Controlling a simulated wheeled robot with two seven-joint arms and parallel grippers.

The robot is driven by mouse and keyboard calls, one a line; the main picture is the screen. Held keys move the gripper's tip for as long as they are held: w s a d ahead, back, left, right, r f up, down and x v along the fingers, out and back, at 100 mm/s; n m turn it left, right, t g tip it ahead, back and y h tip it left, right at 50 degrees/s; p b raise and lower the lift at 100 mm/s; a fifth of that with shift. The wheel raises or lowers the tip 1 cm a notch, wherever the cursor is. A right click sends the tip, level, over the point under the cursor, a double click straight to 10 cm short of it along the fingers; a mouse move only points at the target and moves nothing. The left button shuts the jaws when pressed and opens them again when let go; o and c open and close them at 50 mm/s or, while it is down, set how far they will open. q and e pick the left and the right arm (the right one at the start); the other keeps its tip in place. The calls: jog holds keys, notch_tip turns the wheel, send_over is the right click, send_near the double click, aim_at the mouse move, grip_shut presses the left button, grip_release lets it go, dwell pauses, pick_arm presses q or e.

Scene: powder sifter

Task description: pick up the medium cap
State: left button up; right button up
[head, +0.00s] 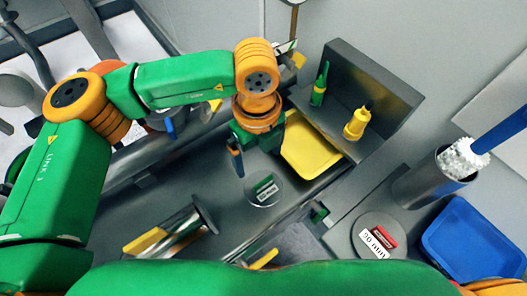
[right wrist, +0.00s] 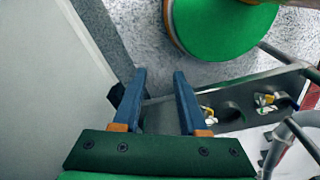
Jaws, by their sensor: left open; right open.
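A round cap (head: 257,201) with a green handle and a white label lies on the grey bench, just below my left gripper in the head view. A second, larger-looking round cap (head: 362,248) with a red handle and a white label lies further right. The label sizes are too small to read with certainty, so I cannot tell which is the medium cap. My left gripper (head: 250,158) is open and points down above the green-handled cap, apart from it. My right gripper (right wrist: 158,92) is open with nothing between its blue fingers, away from both caps.
A yellow tray (head: 305,150) and a grey stand (head: 375,75) with a green bottle (head: 319,88) and a yellow bottle (head: 357,122) are behind. A metal cylinder (head: 185,228) lies left. A metal cup (head: 424,187) and blue bin (head: 470,232) stand right.

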aim_at(263, 182)
pick_arm(q)
jog(key=s+f+p, duration=0.3)
jog(key=s, duration=0.1)
jog(key=shift+d, duration=0.4)
jog(key=f, duration=0.2)
jog(key=shift+w+d+f, duration=0.1)
jog(key=shift+w+f, duration=0.1)
jog(key=shift+f, duration=0.15)
jog(key=shift+w+f, duration=0.25)
jog(key=shift+w, duration=0.15)
jog(key=shift+s+r, duration=0.1)
jog(key=shift+s, duration=0.1)
jog(key=c, duration=1)
grip_shut()
jog(key=shift+w, duration=0.1)
pick_arm(e)
jog(key=s+r, duration=0.2)
jog(key=r, duration=0.1)
jog(key=shift+r, duration=0.15)
pick_arm(q)
jog(key=shift+r, duration=0.1)
